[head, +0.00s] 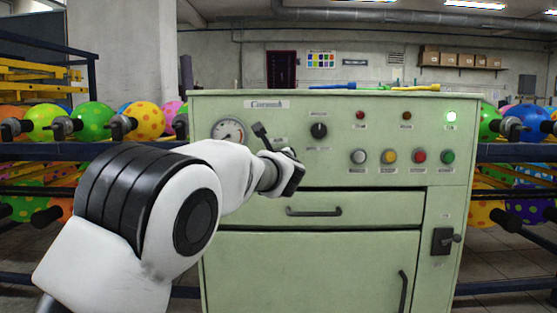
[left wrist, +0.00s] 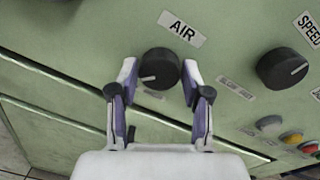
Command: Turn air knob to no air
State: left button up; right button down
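The air knob (left wrist: 160,66) is a round black knob below the AIR label (left wrist: 182,28) on the green panel, in the left wrist view. Its white mark points to the lower left, toward a small label whose words I cannot read. My left gripper (left wrist: 159,78) is open, with one fingertip on each side of the knob. Narrow gaps seem to show between the fingertips and the knob; contact is not clear. In the head view my left gripper (head: 275,146) is at the panel and hides the air knob. My right gripper is not in view.
The speed knob (left wrist: 285,68) is right of the air knob.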

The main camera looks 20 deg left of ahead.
pick_arm(q)
jog(key=shift+o, duration=0.5)
jog(key=v, duration=1.2)
